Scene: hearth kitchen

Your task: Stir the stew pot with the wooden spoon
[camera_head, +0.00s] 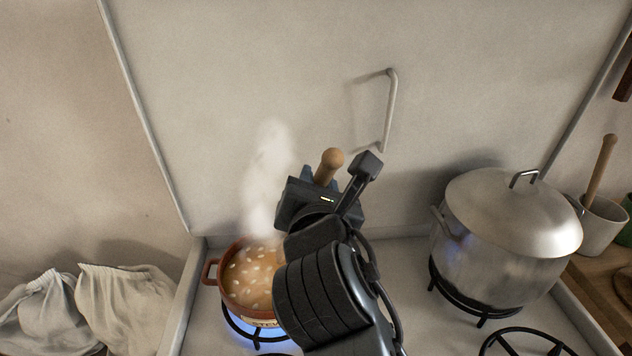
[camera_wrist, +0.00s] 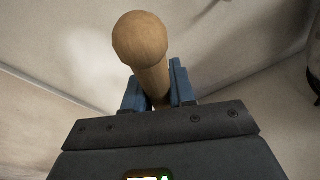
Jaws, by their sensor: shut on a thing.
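The stew pot (camera_head: 212,273) is small and reddish-brown, full of orange stew with pale pieces. It stands on a lit burner with a blue flame, and steam rises above it. My gripper (camera_head: 312,178) is above and right of the pot. It is shut on the wooden spoon (camera_head: 331,160), whose rounded handle end sticks up above the fingers. In the wrist view the handle (camera_wrist: 145,50) stands between the blue fingers (camera_wrist: 156,92). The spoon's lower part is hidden behind my gripper and arm, so I cannot tell whether it touches the stew.
A large lidded metal pot (camera_head: 490,250) stands on a burner at the right. Beyond it is a pale crock (camera_head: 603,222) holding a wooden utensil. Grey cloth (camera_head: 120,300) lies at the lower left. A raised panel with a bar handle (camera_head: 390,110) stands behind the stove.

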